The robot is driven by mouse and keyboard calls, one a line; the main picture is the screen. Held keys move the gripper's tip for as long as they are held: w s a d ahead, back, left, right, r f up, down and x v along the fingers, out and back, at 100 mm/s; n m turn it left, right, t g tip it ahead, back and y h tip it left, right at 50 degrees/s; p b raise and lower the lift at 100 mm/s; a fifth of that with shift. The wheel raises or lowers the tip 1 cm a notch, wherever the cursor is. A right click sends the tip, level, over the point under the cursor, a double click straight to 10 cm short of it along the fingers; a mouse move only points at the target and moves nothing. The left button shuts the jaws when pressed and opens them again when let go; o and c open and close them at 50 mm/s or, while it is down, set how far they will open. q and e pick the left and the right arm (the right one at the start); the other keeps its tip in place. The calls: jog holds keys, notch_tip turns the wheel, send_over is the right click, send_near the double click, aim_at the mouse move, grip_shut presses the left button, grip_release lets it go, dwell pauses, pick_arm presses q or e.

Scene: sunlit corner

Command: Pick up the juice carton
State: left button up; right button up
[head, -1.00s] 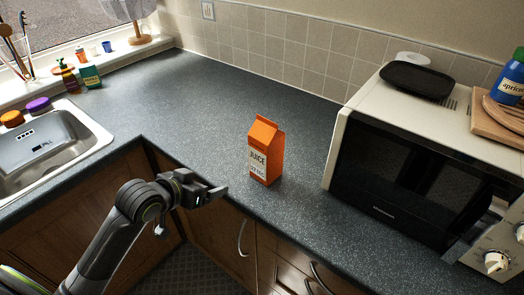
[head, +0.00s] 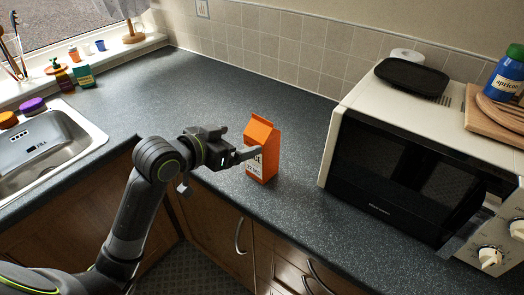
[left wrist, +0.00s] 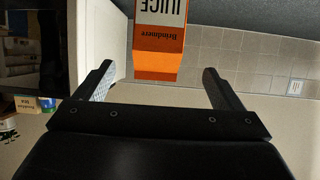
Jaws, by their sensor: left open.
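The orange juice carton (head: 265,137) stands upright on the dark speckled worktop, near its front edge and left of the microwave. My left gripper (head: 250,142) is open just left of the carton, and one finger covers part of the carton's label in the head view. In the left wrist view the carton (left wrist: 160,35) appears upside down, showing its "JUICE" label, beyond and between the two open fingers of my left gripper (left wrist: 158,80). Nothing is between the fingertips themselves as far as I can tell. My right gripper is not in view.
A cream microwave (head: 385,105) stands to the right, with a black tray (head: 412,77) on top. A metal sink (head: 45,150) is at the left. The worktop (head: 200,85) behind the carton is clear back to the tiled wall.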

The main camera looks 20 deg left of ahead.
aim_at(253, 136)
pick_arm(q)
jog(key=x, duration=0.5)
jog(key=shift+p+x, duration=0.85)
jog(key=shift+x, duration=1.75)
jog(key=shift+s+d, duration=0.1)
jog(key=shift+d, duration=0.05)
jog(key=c, duration=1.9)
jog(key=shift+r, duration=0.15)
grip_shut()
jog(key=shift+r, duration=0.1)
